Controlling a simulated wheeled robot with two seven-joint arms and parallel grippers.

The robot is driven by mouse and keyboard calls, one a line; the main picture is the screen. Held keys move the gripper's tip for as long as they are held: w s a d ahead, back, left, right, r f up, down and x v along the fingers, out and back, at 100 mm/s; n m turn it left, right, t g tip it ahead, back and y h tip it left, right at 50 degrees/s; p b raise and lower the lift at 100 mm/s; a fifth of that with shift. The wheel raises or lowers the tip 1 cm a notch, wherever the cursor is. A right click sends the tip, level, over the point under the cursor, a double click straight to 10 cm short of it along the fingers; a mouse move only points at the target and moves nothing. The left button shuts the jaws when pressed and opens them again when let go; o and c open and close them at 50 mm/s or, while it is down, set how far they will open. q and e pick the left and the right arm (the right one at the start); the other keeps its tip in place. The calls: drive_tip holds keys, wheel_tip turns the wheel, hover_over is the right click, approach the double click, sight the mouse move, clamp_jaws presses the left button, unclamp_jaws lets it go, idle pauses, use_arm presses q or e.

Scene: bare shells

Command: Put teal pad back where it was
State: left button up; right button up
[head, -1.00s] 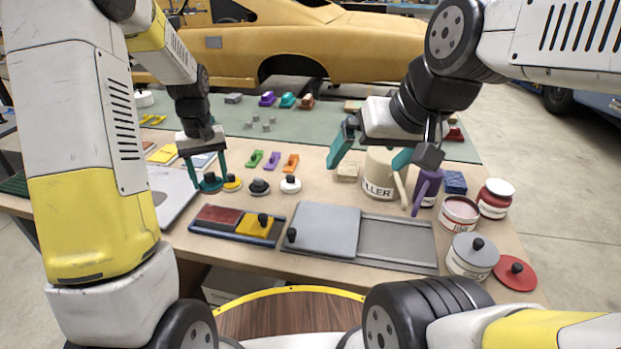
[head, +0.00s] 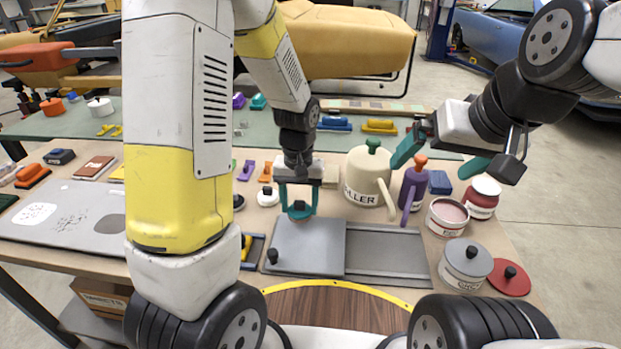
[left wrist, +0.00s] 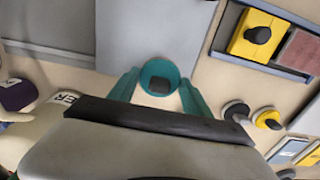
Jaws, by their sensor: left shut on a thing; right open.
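My left gripper (head: 299,207) is shut on the teal pad (head: 300,213), a round teal disc. The lid covers the left part of a grey tray, whose right compartment (head: 385,258) is open and empty. My right gripper (head: 440,158) is open and empty, above the purple jug (head: 410,190).
A cream jug (head: 368,178), pink-filled tin (head: 448,217) and grey-lidded tin (head: 465,264) stand right. White (left wrist: 237,109) and yellow (left wrist: 267,119) round pads lie nearby. A tray with a yellow block (left wrist: 258,36) is mostly hidden by my left arm in the head view.

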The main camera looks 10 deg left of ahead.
use_arm(q)
drive_tip(key=w, duration=0.3)
drive_tip(key=w+a, duration=0.1)
drive_tip(key=w, duration=0.2)
drive_tip(key=w+f, duration=0.1)
drive_tip(key=w, duration=0.3)
drive_tip(key=shift+a, duration=0.3)
drive_tip(key=shift+w+f, duration=0.1)
drive_tip(key=shift+f, duration=1.65)
drive_tip(key=shift+f, duration=0.1)
drive_tip(key=o, duration=1.3)
